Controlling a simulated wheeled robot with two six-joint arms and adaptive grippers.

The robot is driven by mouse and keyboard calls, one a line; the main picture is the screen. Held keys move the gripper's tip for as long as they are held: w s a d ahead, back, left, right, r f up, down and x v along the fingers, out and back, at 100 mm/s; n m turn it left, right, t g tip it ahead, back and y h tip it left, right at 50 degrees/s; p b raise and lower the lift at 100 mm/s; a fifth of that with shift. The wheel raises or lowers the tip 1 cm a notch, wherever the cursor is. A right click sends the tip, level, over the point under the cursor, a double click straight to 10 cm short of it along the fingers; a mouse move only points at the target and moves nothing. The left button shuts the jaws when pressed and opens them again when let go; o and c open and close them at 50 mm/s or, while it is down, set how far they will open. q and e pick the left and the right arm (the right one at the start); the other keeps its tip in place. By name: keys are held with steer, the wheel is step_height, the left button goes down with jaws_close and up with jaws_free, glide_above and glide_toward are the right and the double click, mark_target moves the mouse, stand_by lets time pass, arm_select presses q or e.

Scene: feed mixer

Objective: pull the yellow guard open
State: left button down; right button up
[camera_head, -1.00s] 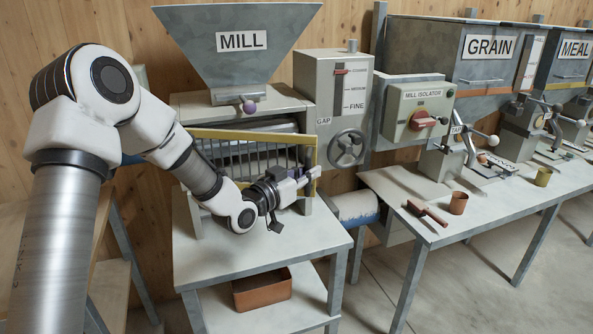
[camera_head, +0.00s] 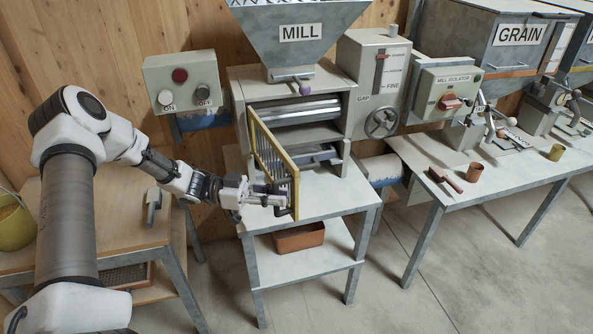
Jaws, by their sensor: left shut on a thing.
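The yellow guard (camera_head: 262,140) is a yellow frame with upright bars on the front of the mill. It stands swung out toward me, hinged at its left side, and the mill's metal rollers (camera_head: 295,112) show behind it. My left gripper (camera_head: 283,198) is at the guard's free edge, shut on the guard; its fingertips partly cover the spot where they grip. My right gripper is not in view.
The mill hopper (camera_head: 300,48) stands above the opening. An on/off switch box (camera_head: 182,83) is on the wall to the left. A wooden bench (camera_head: 120,225) stands left of the mill table (camera_head: 325,200). A red-brown bin (camera_head: 298,237) sits on the lower shelf.

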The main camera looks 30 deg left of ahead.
arm_select(q)
steer(key=shift+g, duration=0.3)
steer(key=s+a+p, duration=0.2)
steer(key=s+a, duration=0.1)
steer(key=shift+s+a+p, duration=0.25)
steer(key=shift+s+p, duration=0.05)
steer(key=shift+p, duration=0.1)
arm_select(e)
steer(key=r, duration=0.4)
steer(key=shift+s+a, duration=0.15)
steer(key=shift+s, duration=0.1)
arm_select(q)
steer(key=c, duration=1.1)
jaws_free()
steer(key=shift+c, duration=0.2)
steer(key=v, duration=1.2)
